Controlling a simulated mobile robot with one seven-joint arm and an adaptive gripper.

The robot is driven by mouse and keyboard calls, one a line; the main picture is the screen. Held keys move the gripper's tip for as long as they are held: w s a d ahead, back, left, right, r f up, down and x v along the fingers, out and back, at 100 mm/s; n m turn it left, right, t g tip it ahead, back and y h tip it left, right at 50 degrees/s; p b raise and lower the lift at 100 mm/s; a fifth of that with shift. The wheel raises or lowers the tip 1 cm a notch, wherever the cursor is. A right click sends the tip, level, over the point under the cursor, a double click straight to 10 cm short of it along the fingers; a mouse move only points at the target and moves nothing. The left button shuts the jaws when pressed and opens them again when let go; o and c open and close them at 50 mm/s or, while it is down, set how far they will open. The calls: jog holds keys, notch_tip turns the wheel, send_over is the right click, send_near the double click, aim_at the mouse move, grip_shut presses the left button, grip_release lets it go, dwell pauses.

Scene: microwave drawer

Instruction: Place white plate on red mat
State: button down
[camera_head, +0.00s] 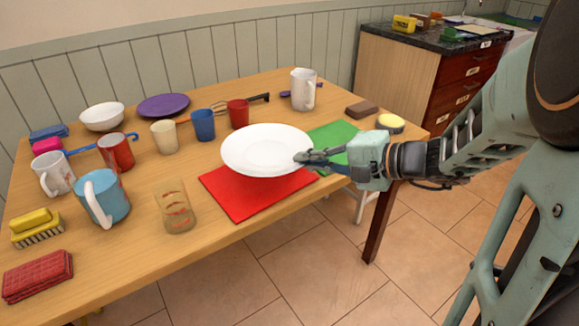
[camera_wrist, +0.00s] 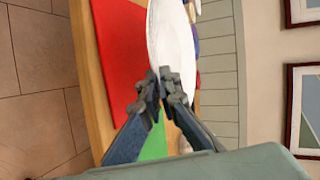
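The white plate (camera_head: 266,148) is held at its right rim by my gripper (camera_head: 303,157). In the head view it overlaps the far part of the red mat (camera_head: 243,197); it appears raised above the table, though the gap is hard to judge. The wrist view shows the fingers (camera_wrist: 162,84) closed on the rim of the plate (camera_wrist: 172,42). The red mat also shows in the wrist view (camera_wrist: 120,50), beside the plate. The mat's far part is hidden behind the plate in the head view.
A green mat (camera_head: 336,136) lies right of the red mat, partly under my gripper. A patterned glass (camera_head: 176,207) stands close to the red mat's left side. Blue (camera_head: 203,125) and red (camera_head: 238,113) cups stand behind the plate. A white mug (camera_head: 303,90) stands at the back.

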jog(key=b, duration=0.1)
send_over(292, 191)
jog(key=f, duration=0.4)
jog(key=shift+s+d+f, duration=0.15)
jog(key=shift+d+f, duration=0.05)
jog(key=shift+f, duration=0.2)
jog(key=shift+w+a+f+b, duration=0.1)
jog(key=shift+f+b, duration=0.25)
jog(key=shift+f, duration=0.55)
jog(key=shift+w+a+f+b, duration=0.1)
jog(key=shift+f+b, duration=0.25)
jog(key=shift+f, duration=0.55)
jog(key=shift+f, duration=0.2)
jog(key=c, duration=2.6)
grip_release()
jog(key=shift+o, duration=0.9)
